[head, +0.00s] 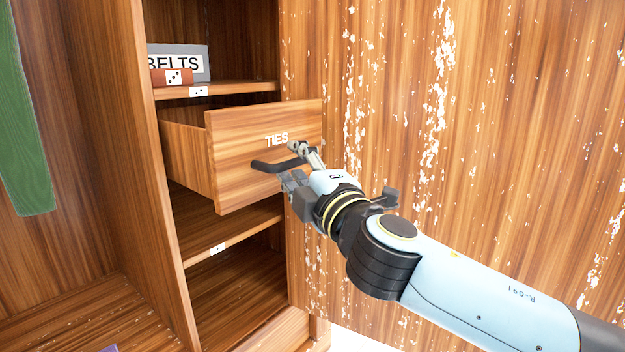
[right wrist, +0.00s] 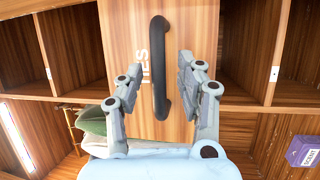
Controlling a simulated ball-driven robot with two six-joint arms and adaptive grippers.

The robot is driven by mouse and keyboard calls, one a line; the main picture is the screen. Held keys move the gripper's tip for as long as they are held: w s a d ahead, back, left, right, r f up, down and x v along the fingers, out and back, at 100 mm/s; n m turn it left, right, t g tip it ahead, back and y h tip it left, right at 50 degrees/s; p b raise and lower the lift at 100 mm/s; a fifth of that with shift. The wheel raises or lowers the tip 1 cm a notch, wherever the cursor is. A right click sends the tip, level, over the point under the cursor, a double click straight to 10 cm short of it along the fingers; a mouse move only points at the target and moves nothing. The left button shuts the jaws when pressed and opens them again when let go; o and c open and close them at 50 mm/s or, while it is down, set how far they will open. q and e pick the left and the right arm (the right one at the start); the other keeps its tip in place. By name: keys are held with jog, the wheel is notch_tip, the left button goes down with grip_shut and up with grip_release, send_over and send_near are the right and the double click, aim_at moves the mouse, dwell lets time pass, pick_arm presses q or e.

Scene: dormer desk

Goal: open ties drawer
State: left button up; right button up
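The ties drawer (head: 238,172) is a wooden drawer with white "TIES" lettering, and it stands pulled out from the cabinet, its side wall showing. Its dark bar handle (head: 268,166) is on the front panel. My right gripper (head: 294,165) is at the handle's right end in the head view. In the right wrist view, the handle (right wrist: 160,75) lies between the two spread grey fingers, with a visible gap on each side. My left gripper is not in view.
A grey box labelled "BELTS" (head: 196,58) and a small brown dotted block (head: 172,77) sit on the shelf above. A green cloth (head: 25,140) hangs at left. A purple box (right wrist: 303,151) shows at lower right in the wrist view. A wood panel (head: 460,110) stands right of the drawer.

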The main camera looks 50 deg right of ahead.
jog(key=v, duration=1.1)
jog(key=shift+w+r, duration=0.1)
jog(key=shift+r, duration=0.05)
